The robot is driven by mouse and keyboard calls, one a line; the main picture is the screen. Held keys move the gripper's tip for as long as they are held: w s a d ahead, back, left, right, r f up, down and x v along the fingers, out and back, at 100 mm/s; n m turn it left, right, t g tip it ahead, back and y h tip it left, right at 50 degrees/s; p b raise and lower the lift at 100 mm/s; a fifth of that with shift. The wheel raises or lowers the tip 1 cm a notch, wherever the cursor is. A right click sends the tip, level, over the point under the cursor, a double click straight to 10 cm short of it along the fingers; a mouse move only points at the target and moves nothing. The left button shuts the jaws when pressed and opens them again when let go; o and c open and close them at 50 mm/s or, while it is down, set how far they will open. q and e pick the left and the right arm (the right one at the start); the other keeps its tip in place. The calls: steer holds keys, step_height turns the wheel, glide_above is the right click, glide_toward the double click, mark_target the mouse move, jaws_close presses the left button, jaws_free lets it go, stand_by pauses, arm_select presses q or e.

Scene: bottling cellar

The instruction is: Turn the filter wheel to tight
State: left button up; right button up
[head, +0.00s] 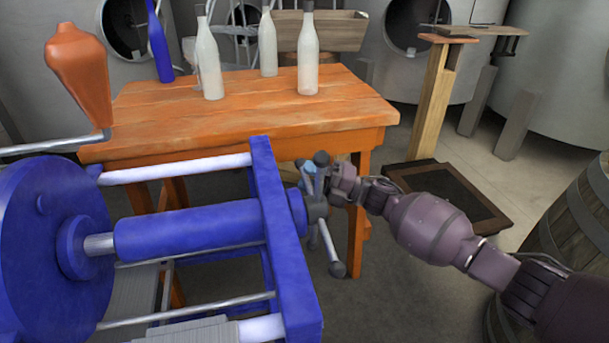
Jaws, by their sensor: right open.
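The blue filter press (190,232) lies across the lower left, its screw running to the right through a blue end frame (285,240). The filter wheel (318,208) is a grey hub with metal spokes and round knobs on the outer side of that frame. One knob points up and another (337,270) points down. My right gripper (328,184) is open at the upper right side of the wheel, close to a spoke. Its fingertips are small and partly overlap the wheel, so I cannot tell whether they touch it. My left gripper is not in view.
An orange wooden table (240,105) behind the press holds a blue bottle (160,45) and several pale bottles. A barrel (580,215) stands at the right. A wooden stand (435,100) on a dark base and steel tanks are behind. An orange handle (80,72) rises at upper left.

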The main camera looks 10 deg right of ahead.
steer(key=shift+w+a+r, duration=0.15)
steer(key=shift+w+a, duration=0.1)
steer(key=shift+a, duration=0.4)
jaws_close()
